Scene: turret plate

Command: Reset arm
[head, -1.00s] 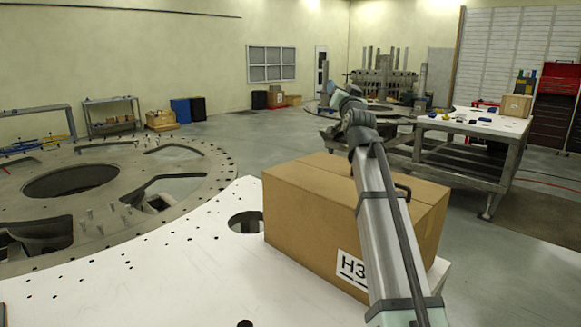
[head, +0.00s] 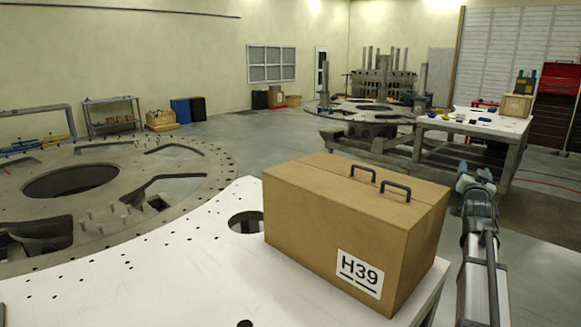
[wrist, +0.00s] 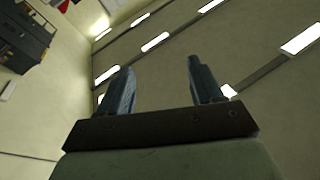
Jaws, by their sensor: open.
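My arm (head: 482,235) stands at the right of the head view, to the right of the cardboard box and apart from it in the picture. My gripper (wrist: 162,68) shows in the wrist view with its two dark fingers spread apart and nothing between them. It faces the ceiling lights and the upper walls.
A cardboard box (head: 320,215) marked H39, with two dark handles on top, stands on a white plate (head: 185,265) with holes. A large round metal turret plate (head: 60,225) lies at the left. A workbench (head: 470,125) stands behind at the right.

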